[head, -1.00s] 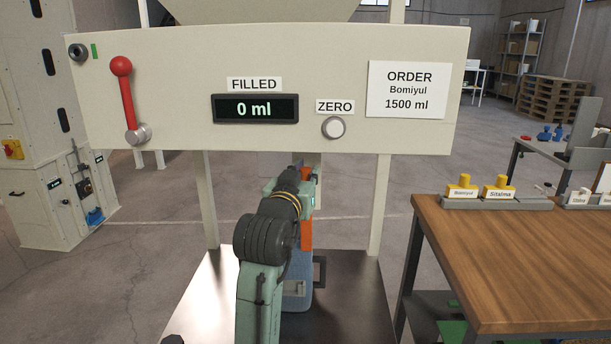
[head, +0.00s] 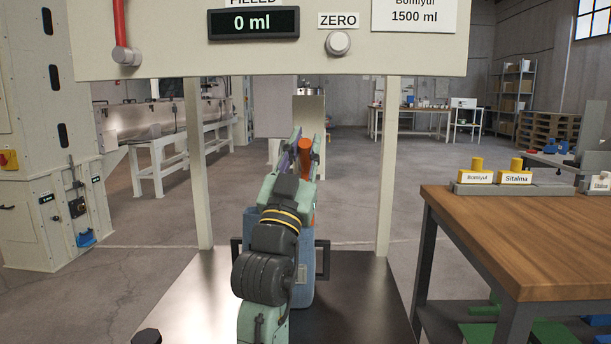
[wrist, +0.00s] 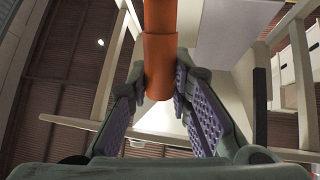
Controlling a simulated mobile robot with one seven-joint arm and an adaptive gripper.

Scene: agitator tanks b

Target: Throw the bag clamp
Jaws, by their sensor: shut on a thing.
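The bag clamp shows as an orange handle (head: 305,148) under the front panel of the filling station. It also shows in the wrist view (wrist: 160,48) as an orange bar with a round end, coming in from the top. My gripper (wrist: 161,82) is shut on the handle near that end, with a ridged pad on each side. In the head view my gripper (head: 301,157) is seen from behind, and my arm hides most of the clamp. A blue container (head: 304,285) with dark side handles stands on the metal platform behind my arm.
The panel bears a display (head: 253,23) reading 0 ml, a ZERO button (head: 338,43) and a red lever (head: 120,25). Posts (head: 389,170) flank my arm. A wooden table (head: 520,230) with yellow-topped labelled stamps is at the right. Grey floor is open behind.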

